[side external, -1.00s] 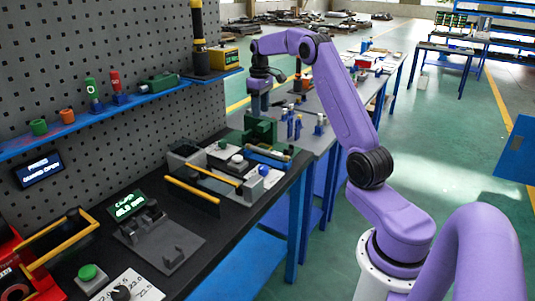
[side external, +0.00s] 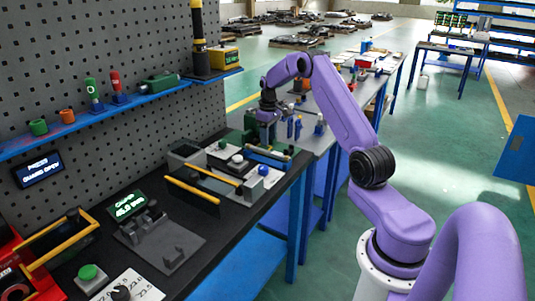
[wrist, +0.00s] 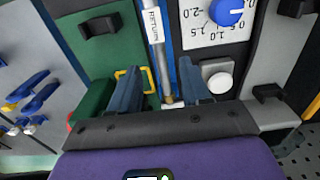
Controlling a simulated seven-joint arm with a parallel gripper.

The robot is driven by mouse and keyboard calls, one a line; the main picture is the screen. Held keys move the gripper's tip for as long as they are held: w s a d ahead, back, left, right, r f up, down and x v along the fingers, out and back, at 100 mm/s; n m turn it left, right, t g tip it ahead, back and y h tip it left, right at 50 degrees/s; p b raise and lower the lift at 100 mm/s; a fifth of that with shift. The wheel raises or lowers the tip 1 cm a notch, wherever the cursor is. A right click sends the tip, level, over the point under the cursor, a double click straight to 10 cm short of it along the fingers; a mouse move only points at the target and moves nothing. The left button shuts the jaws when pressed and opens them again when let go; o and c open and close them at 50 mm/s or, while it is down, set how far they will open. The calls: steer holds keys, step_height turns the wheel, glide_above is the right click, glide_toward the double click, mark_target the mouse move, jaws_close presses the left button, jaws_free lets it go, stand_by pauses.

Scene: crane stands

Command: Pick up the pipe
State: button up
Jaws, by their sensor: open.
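A grey metal pipe (wrist: 169,56) runs upright in the wrist view, beside a white tag lettered "RETURN" (wrist: 153,24) and a blue strip (wrist: 186,62). My gripper (wrist: 162,82) is open, with one blue-grey finger on each side of the pipe. A clear gap shows on both sides, and the jaws are not closed on it. In the side external view, my gripper (side external: 268,138) points down over the bench's far end, next to the green block. The pipe is too small and partly hidden there to make out clearly.
A green block (wrist: 96,95) with a yellow loop stands left of the pipe. A white panel with a blue knob (wrist: 227,11) and a white button (wrist: 222,82) are on the right. Small blue fittings (wrist: 33,92) lie farther left. A pegboard (side external: 120,60) rises behind the bench.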

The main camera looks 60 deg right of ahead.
mark_target(267, 152)
steer(key=shift+w+f, duration=0.15)
steer(key=shift+f, duration=1.25)
steer(key=shift+w+f, duration=0.1)
steer(key=shift+f, duration=1.25)
jaws_close()
